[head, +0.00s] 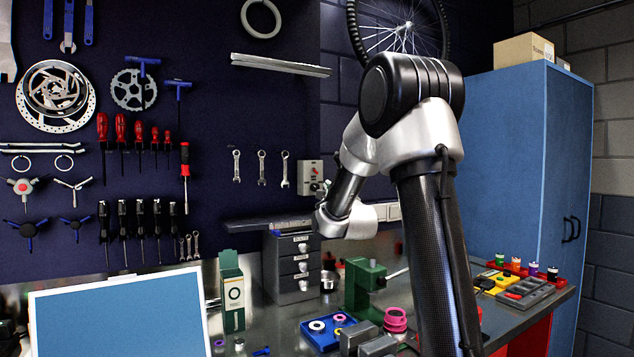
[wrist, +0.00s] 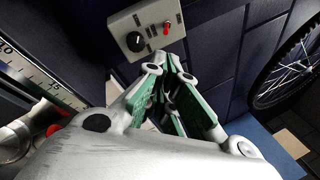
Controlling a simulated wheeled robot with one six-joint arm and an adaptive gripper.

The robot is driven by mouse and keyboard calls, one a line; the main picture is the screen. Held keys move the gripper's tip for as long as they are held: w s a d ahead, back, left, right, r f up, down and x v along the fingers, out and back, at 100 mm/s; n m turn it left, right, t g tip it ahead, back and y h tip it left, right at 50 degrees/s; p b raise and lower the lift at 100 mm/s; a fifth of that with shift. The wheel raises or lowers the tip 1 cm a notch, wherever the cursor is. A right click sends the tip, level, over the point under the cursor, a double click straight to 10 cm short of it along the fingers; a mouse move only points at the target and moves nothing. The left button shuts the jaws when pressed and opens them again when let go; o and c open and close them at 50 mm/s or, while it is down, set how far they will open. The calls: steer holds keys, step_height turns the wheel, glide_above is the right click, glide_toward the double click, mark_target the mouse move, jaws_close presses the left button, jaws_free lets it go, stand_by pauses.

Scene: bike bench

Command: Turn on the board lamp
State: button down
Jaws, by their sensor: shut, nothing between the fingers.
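A small grey control box (head: 310,178) is fixed to the dark wall, right of the hanging spanners. In the wrist view the box (wrist: 147,27) shows a black round knob (wrist: 135,41) on its left and a small red switch (wrist: 166,29) on its right. My gripper (wrist: 169,71) is shut and empty, its green-padded fingers pointing at the box's lower edge, below the red switch. I cannot tell whether the tips touch the box. In the head view my arm hides most of the gripper. A pale bar (head: 280,65) runs across the upper board; I cannot tell whether it is the lamp.
Below the box stand a small drawer unit (head: 291,262) and a green bench tool (head: 364,284). A blue cabinet (head: 520,150) stands to the right. A bicycle wheel (wrist: 287,65) hangs right of the box. Several tools hang on the board at left.

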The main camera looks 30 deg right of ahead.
mark_target(316, 171)
steer(key=shift+w, duration=0.1)
steer(key=x, duration=0.9)
steer(key=shift+w+d+r, duration=0.1)
steer(key=shift+w+r, duration=0.05)
steer(key=shift+w, duration=0.25)
